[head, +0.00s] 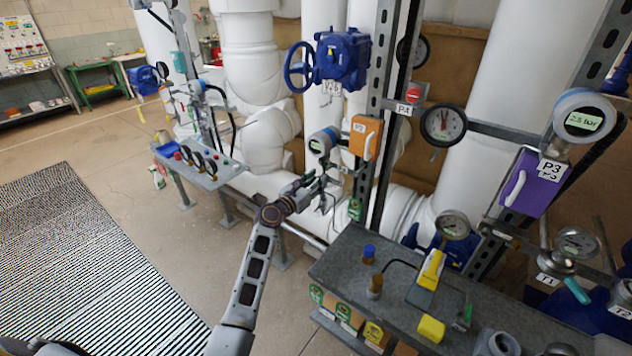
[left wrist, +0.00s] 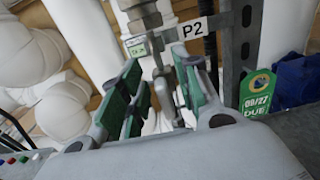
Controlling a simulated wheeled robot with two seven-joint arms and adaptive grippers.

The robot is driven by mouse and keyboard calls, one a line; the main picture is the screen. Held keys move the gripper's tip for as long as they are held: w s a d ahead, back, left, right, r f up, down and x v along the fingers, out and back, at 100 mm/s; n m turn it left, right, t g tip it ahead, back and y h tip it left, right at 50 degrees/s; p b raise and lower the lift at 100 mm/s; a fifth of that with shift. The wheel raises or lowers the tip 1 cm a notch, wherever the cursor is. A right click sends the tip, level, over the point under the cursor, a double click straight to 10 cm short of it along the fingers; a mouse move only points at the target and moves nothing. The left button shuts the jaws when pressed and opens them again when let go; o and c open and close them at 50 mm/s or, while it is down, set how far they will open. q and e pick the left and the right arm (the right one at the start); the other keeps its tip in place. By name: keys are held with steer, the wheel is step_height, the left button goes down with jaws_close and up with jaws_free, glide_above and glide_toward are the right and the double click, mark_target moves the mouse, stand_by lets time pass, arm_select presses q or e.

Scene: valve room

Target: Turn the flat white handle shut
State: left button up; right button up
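A pale, flat handle (left wrist: 166,92) hangs below a metal valve stem under the P2 tag in the left wrist view. It lies between the green-padded fingers of my left gripper (left wrist: 160,97). The fingers stand apart, with a gap visible on each side of the handle; I see no clear contact. In the head view my left gripper (head: 312,186) is at the stem below the blue-rimmed P2 gauge (head: 322,143). There the handle is too small and covered to make out. My right gripper is not in view.
An orange box (head: 364,138) and a steel post stand just right of the gauge. A grey bench (head: 340,262) with yellow tools is at front right. A gauge panel (head: 210,168) stands to the left. Thick white pipes are behind.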

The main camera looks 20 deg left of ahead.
arm_select(q)
jaws_close()
steer(key=shift+m, duration=0.5)
steer(key=m+b, duration=0.1)
steer(key=m, duration=0.3)
steer(key=d+f+m, duration=0.1)
steer(key=m, duration=0.3)
steer(key=m+b, duration=0.1)
steer(key=m, duration=0.3)
steer(key=shift+s+d+f+m+b, duration=0.25)
steer(key=shift+s+d+m+b, duration=0.05)
steer(key=shift+s+d+b, duration=0.1)
steer(key=shift+f+m+b, duration=0.2)
steer(key=shift+m+b, duration=0.05)
steer(key=shift+m, duration=0.85)
steer(key=shift+f+m+b, duration=0.15)
steer(key=shift+m+b, duration=0.1)
steer(key=shift+m, duration=0.85)
